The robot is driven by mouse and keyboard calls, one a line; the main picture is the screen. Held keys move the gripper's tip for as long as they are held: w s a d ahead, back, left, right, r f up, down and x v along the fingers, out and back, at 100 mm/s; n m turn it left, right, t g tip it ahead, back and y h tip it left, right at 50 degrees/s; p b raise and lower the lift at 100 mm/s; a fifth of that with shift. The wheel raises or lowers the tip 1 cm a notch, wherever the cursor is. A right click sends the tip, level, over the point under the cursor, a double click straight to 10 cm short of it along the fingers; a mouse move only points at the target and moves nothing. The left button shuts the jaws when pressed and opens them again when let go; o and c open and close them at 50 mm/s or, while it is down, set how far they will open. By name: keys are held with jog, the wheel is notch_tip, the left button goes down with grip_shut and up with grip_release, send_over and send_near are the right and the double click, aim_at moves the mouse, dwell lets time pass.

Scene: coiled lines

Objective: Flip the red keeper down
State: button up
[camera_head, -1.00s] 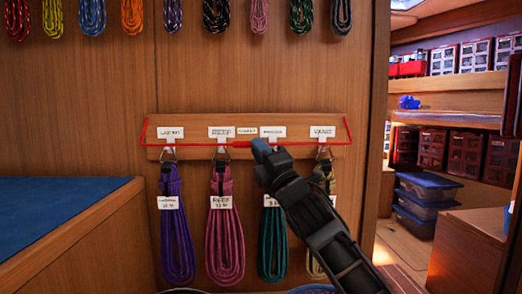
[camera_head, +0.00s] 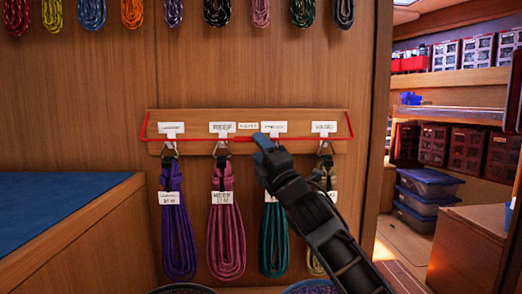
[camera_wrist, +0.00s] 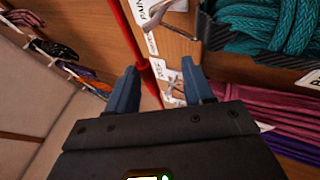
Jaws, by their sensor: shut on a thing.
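The red keeper (camera_head: 200,139) is a thin red bar across the front of a wooden board (camera_head: 195,115), with its end arms rising at both sides. Rope coils hang below it from hooks: purple (camera_head: 178,235), pink (camera_head: 226,240), teal (camera_head: 272,240) and a tan one (camera_head: 314,265) partly hidden by my arm. My gripper (camera_head: 262,142) is at the bar's middle, right of centre, above the teal coil.
White labels (camera_head: 221,127) sit on the board above the hooks. More coils (camera_head: 91,12) hang along the top. A blue-topped bench (camera_head: 60,205) is at left. At right, past the wall edge, are shelves with boxes and stacked blue-lidded bins (camera_head: 428,182).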

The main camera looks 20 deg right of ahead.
jog(key=shift+d+f, duration=0.2)
jog(key=shift+f, duration=0.05)
jog(key=p+v, duration=0.2)
jog(key=v, duration=0.5)
jog(key=shift+s, duration=0.35)
jog(key=shift+a, duration=0.15)
